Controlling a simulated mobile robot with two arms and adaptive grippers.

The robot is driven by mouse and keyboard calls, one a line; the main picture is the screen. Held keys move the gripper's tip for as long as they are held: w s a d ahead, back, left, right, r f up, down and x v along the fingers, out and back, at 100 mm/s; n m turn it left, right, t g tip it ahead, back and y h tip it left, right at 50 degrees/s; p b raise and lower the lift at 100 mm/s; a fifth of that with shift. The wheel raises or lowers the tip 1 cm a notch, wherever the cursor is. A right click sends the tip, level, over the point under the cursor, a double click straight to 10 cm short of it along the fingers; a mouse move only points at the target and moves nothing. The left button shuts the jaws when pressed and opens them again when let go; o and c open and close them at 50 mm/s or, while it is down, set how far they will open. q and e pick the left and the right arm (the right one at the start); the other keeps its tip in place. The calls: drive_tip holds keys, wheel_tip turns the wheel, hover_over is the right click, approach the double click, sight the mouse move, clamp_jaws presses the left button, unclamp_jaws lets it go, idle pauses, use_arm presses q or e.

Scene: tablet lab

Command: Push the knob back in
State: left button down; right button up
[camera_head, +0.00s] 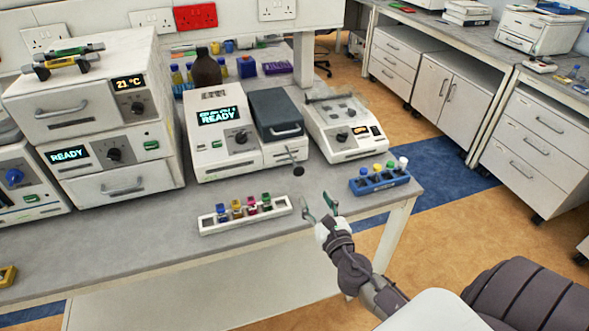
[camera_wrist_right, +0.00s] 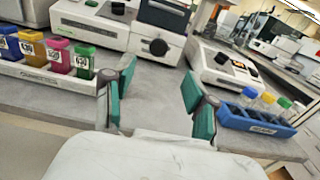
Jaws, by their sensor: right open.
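A dark round knob (camera_head: 298,171) on a thin rod sticks out from the front of the middle white instrument (camera_head: 225,163), below its dark grey lid. In the right wrist view the knob (camera_wrist_right: 158,47) shows ahead, between and beyond my fingertips. My right gripper (camera_head: 319,206) is open and empty, with its teal fingers spread (camera_wrist_right: 156,90). It is in front of the knob, apart from it, near the table's front edge. My left gripper is not in view.
A white rack (camera_head: 245,222) with coloured vials lies left of my right gripper, and a blue rack (camera_head: 380,186) with capped tubes lies to its right. Another white instrument (camera_head: 343,128) stands right of the middle one. Bare grey tabletop lies between the racks.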

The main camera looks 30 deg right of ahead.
sight(300, 172)
drive_tip(key=x, duration=1.1)
drive_tip(key=shift+w+p, duration=0.4)
drive_tip(key=shift+a, duration=0.1)
drive_tip(key=shift+c, duration=0.4)
clamp_jaws()
